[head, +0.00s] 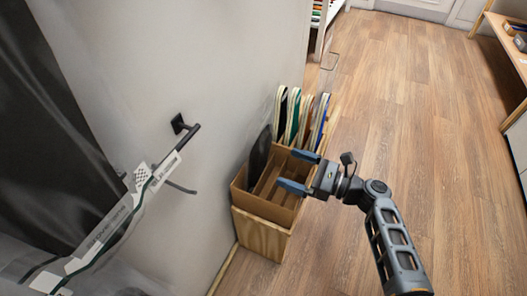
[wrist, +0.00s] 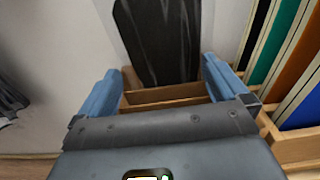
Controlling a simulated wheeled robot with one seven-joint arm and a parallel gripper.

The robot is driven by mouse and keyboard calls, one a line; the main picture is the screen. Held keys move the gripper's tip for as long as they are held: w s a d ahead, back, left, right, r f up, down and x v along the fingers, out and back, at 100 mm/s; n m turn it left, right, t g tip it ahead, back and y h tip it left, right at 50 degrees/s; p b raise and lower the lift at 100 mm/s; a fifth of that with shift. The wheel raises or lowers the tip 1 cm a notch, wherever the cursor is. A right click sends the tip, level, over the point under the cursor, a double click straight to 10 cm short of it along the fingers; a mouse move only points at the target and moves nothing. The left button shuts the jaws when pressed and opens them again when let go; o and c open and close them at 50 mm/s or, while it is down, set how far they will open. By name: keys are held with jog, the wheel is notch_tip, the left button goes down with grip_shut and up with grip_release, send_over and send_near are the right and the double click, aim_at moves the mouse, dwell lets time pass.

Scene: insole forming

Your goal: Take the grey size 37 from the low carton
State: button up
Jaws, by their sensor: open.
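A dark grey insole (head: 259,150) stands upright in the near-left part of the divided brown carton (head: 262,205), close to the wall. No size mark is readable on it. My gripper (head: 297,171) is open and empty, to the right of the grey insole, with its blue fingers pointing left over the carton. In the wrist view the grey insole (wrist: 158,42) shows ahead, between the two blue fingers of my gripper (wrist: 162,72) in the picture and apart from them. The carton's dividers (wrist: 165,97) show below it. The insole's lower end is hidden in the carton.
The carton sits on a pale wooden base (head: 258,235) against the grey wall (head: 205,130). Wooden floor (head: 410,120) is clear to the right.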

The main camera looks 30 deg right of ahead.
aim_at(265, 156)
jog(key=shift+b+x, duration=1.05)
jog(key=shift+x, duration=2.5)
jog(key=shift+w+d+r, duration=0.1)
jog(key=shift+w+d, duration=0.05)
jog(key=shift+c, duration=0.5)
jog(key=c, duration=0.8)
jog(key=shift+r, duration=0.1)
